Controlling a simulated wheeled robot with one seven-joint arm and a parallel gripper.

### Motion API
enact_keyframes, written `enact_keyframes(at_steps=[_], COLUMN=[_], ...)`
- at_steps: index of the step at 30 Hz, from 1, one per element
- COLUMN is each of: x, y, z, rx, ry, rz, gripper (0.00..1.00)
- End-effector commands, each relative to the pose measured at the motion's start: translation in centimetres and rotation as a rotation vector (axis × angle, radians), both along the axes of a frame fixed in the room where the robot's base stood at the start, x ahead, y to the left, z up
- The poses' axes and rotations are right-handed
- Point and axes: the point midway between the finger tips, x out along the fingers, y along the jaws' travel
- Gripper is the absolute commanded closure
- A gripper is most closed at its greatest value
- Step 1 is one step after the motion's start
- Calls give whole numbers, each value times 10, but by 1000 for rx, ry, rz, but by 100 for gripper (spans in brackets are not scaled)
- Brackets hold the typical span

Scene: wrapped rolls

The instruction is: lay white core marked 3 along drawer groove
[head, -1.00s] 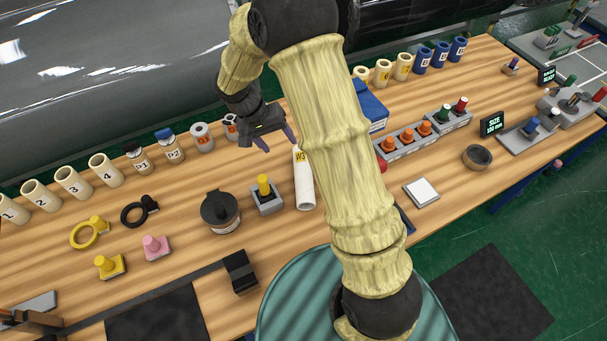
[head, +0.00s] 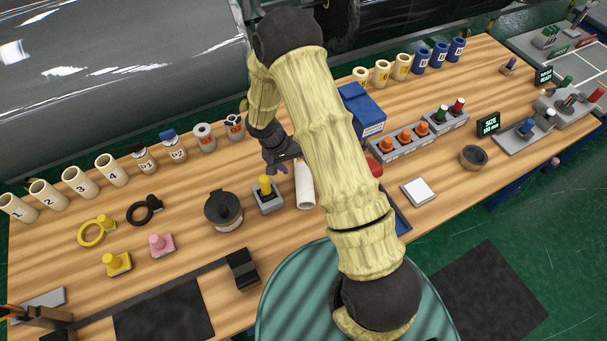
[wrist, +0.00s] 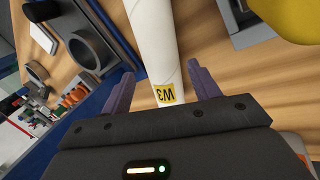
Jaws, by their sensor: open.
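The white core (head: 305,190) lies on the wooden table, with its upper end hidden behind my gripper in the head view. In the wrist view, the core (wrist: 155,35) carries a yellow label that reads W3, upside down. My gripper (head: 283,160) is over the labelled end. In the wrist view, my gripper (wrist: 160,78) is open, with one purple finger on each side of the core. I cannot make out a drawer groove; my arm hides part of the table.
A grey block with a yellow knob (head: 266,186) stands close left of the core. A dark lidded jar (head: 223,210) is further left. A blue box (head: 362,112) and a grey rack (head: 403,142) with orange knobs stand to the right.

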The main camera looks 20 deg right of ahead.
Motion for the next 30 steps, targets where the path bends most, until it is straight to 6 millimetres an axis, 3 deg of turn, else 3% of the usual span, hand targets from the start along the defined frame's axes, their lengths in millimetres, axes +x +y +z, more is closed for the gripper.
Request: enact_keyframes(at_steps=[8,21,30], x=[1,3,3], y=[-5,-19,-19], z=[-7,-47,-49], rx=[-1,-1,0], ry=[3,1,0], rz=[-2,0,0], gripper=[39,39,39])
